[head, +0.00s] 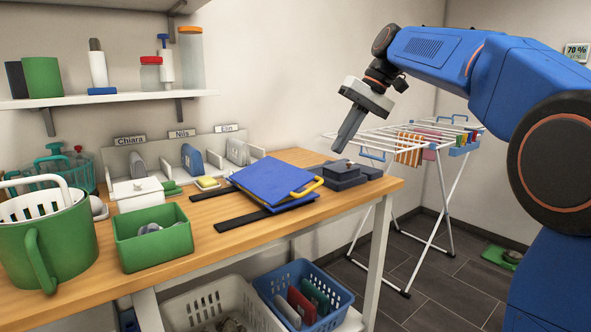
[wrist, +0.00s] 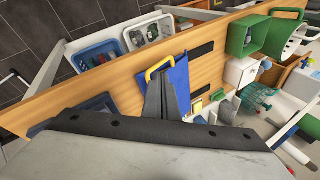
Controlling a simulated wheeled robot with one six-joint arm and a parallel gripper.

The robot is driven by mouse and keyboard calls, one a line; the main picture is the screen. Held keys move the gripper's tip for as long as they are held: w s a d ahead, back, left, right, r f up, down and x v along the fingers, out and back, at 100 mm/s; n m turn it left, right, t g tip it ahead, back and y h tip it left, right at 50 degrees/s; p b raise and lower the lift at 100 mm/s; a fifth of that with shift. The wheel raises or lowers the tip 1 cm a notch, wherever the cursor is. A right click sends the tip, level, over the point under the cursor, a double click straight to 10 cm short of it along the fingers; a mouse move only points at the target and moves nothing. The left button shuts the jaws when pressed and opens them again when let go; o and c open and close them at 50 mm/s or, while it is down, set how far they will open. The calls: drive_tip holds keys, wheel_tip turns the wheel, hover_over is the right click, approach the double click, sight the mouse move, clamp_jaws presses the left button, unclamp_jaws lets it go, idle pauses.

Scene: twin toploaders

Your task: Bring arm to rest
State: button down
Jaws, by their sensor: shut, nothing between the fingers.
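My gripper (head: 345,142) is at the end of my blue arm, raised above the right end of the wooden table (head: 221,232). Its fingers point down and to the left, closed together with nothing between them. In the wrist view the closed fingers (wrist: 167,82) show in front of the blue folding board. The gripper appears apart from everything on the table. The blue board (head: 272,180) with a yellow handle (head: 307,188) lies below and left of the gripper. Dark grey boxes (head: 343,181) sit on the table right under it.
A drying rack (head: 430,165) with small cloths stands behind my arm. A shelf (head: 110,98) with bottles and jars hangs at left. A green bin (head: 152,255) and a green bucket (head: 45,250) stand on the table's left. Baskets (head: 325,318) sit below. The air around the gripper looks clear.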

drive_tip(key=s+d+f+t+h, duration=0.1)
drive_tip(key=s+d+f, duration=0.3)
drive_tip(key=s+f, duration=0.6)
drive_tip(key=s+d+f+m+t+h, duration=0.1)
drive_tip(key=s+d+f, duration=0.4)
drive_tip(key=s+f, duration=0.6)
drive_tip(key=s+d+f+m+t+h, duration=0.1)
drive_tip(key=s+d+f+t+h, duration=0.1)
drive_tip(key=s+f, duration=0.9)
drive_tip(key=shift+s+d+t+h, duration=0.3)
drive_tip(key=shift+s+d+h, duration=0.6)
drive_tip(key=shift+d, duration=0.3)
